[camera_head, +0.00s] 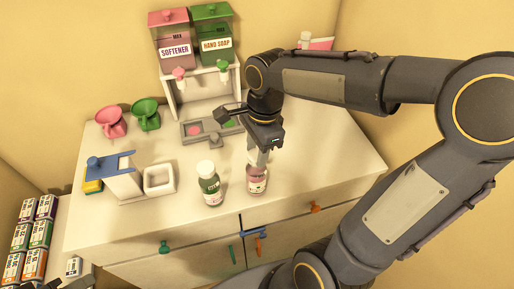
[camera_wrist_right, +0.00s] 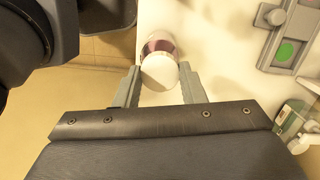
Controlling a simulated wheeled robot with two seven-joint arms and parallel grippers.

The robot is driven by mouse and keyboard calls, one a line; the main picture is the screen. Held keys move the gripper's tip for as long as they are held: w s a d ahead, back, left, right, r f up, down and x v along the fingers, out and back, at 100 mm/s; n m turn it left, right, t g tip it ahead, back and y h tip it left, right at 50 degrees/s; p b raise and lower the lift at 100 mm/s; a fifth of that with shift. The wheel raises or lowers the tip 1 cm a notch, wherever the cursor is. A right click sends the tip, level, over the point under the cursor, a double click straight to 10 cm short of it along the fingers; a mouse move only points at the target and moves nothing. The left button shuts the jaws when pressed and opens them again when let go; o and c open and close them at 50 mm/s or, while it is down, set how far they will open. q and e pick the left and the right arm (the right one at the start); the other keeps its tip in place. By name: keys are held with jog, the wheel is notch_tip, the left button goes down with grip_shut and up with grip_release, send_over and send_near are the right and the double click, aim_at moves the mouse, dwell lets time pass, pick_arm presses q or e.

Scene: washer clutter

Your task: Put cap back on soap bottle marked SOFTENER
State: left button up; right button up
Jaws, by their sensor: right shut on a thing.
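A small clear bottle with pink contents (camera_head: 257,184) stands upright near the front edge of the counter. My right gripper (camera_head: 262,158) is directly above it, pointing down. In the right wrist view its two fingers (camera_wrist_right: 160,86) are shut on a round white cap (camera_wrist_right: 159,73). The cap lines up with the pink bottle (camera_wrist_right: 160,43) in that view. I cannot tell whether the cap touches the bottle's neck. The bottle's label is too small to read.
A green bottle with a white cap (camera_head: 209,184) stands close left of the pink one. Behind are a grey tray (camera_head: 198,139) and the SOFTENER (camera_head: 174,50) and HAND SOAP (camera_head: 215,45) dispensers. A white box (camera_head: 159,179) is at left. The counter's right side is clear.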

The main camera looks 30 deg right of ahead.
jog(key=shift+f, duration=0.15)
dwell(0.3)
jog(key=o, duration=1.4)
jog(key=shift+r+p, duration=3.05)
jog(key=shift+r, duration=0.5)
